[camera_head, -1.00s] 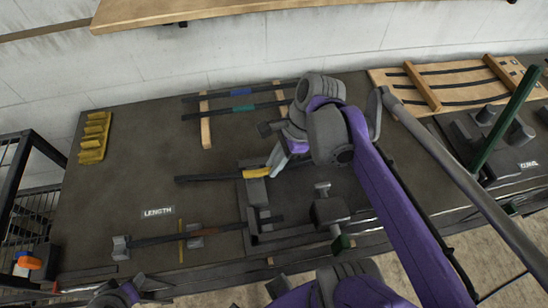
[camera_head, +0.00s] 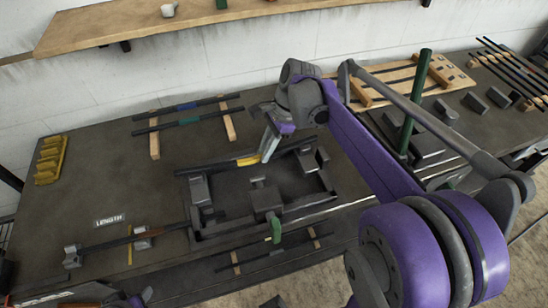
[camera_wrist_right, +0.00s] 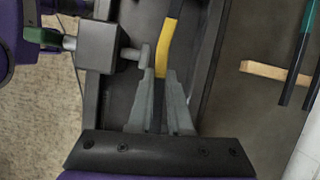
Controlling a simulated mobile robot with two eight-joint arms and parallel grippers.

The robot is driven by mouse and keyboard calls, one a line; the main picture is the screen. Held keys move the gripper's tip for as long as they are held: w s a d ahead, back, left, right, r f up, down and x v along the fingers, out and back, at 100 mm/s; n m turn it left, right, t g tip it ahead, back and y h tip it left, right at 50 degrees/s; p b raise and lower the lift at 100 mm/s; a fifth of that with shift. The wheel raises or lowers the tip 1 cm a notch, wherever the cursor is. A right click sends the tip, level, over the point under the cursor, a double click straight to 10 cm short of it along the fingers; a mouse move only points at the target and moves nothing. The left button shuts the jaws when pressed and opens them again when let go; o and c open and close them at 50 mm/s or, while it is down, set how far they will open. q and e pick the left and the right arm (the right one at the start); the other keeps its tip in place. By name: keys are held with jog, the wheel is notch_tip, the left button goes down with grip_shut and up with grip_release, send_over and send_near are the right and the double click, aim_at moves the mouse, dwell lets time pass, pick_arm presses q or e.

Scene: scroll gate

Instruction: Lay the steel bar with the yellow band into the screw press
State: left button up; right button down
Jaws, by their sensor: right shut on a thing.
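The steel bar with the yellow band (camera_head: 248,160) runs roughly left to right over the back part of the screw press. My right gripper (camera_head: 268,148) is shut on it beside the band; the wrist view shows the band (camera_wrist_right: 166,45) just beyond the fingers (camera_wrist_right: 160,105). The screw press (camera_head: 200,235) is a dark rectangular frame with a grey screw block (camera_head: 265,198) and a green handle (camera_head: 275,232). In the wrist view the bar passes over the opening beside the screw tip (camera_wrist_right: 135,53); its height is unclear. Only part of my left gripper (camera_head: 138,298) seems to show at the bottom edge.
Bars with blue and green bands (camera_head: 185,122) lie on wooden strips at the back. A length gauge (camera_head: 140,240) holds a bar at front left. A yellow rack (camera_head: 50,160) stands far left. A green post (camera_head: 413,105) rises at right. The left tabletop has clear room.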

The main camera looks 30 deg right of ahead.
jog(key=shift+d+f, duration=0.1)
jog(key=shift+d, duration=0.15)
pick_arm(q)
jog(key=shift+s+d+f, duration=0.1)
jog(key=shift+d, duration=0.15)
pick_arm(e)
jog(key=shift+f, duration=0.1)
jog(key=shift+w+f+b, duration=0.1)
jog(key=shift+f+b, duration=0.4)
jog(key=shift+f, duration=0.15)
jog(key=shift+f+b, duration=1.5)
jog(key=shift+f, duration=1.2)
pick_arm(q)
jog(key=f, duration=0.2)
jog(key=s+f, duration=0.1)
jog(key=f, duration=0.2)
jog(key=shift+s, duration=0.1)
jog(key=shift+r, duration=0.1)
jog(key=shift+s+f+b, duration=0.15)
jog(key=shift+f+b, duration=0.25)
jog(key=shift+b, duration=0.15)
pick_arm(e)
jog(key=shift+f, duration=0.6)
